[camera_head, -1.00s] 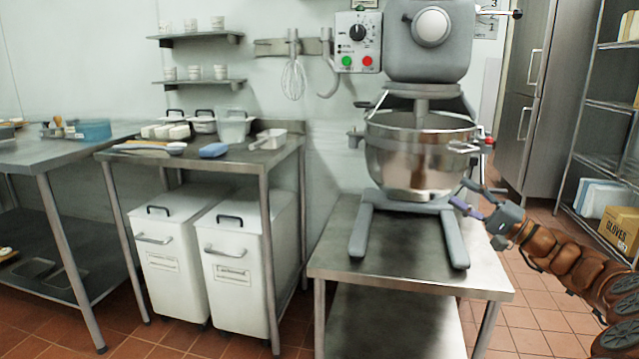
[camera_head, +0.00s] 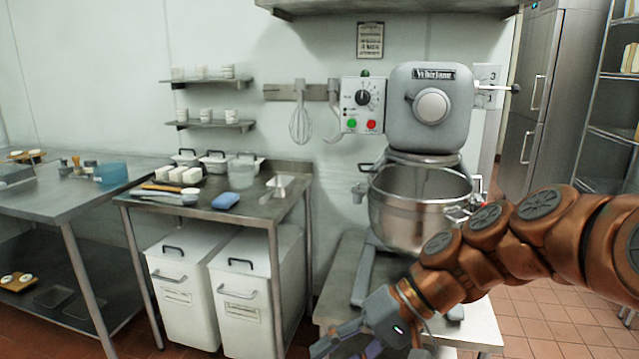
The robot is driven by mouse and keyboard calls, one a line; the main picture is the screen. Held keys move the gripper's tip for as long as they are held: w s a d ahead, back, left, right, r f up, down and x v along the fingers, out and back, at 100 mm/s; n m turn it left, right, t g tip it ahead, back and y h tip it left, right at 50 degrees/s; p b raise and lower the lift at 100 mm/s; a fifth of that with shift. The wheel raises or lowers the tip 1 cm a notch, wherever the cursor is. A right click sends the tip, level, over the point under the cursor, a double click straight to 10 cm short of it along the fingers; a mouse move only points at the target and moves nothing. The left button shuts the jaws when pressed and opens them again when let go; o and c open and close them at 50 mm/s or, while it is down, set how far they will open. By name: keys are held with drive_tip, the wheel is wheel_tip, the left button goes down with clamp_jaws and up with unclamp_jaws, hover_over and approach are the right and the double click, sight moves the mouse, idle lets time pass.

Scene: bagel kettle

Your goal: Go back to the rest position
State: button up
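My gripper (camera_head: 345,345) is at the bottom of the head view, in front of the low steel mixer table (camera_head: 470,333). Its fingers point down and left and run partly out of the frame, so I cannot tell how far apart they are. My copper-coloured arm comes in from the right edge and covers part of the table and the mixer's base. The large grey mixer (camera_head: 430,107) stands on that table with its steel bowl (camera_head: 405,205) under the head. The gripper is below and in front of the bowl, apart from it.
A steel side table (camera_head: 250,205) at left centre holds dough pieces (camera_head: 186,174), a blue item (camera_head: 226,200) and a scoop (camera_head: 278,185). Two white bins (camera_head: 255,290) stand beneath it. A long steel table (camera_head: 40,215) is at far left. Tiled floor (camera_head: 540,325) shows at right.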

drive_tip(key=s+d+r+h+p, duration=0.1)
drive_tip(key=s+d+h+p, duration=0.8)
drive_tip(key=s+d, duration=0.6)
drive_tip(key=shift+s+d+r+m+h+p, duration=0.3)
drive_tip(key=shift+s+m+p, duration=0.1)
drive_tip(key=shift+s+p, duration=0.65)
drive_tip(key=shift+c, duration=0.2)
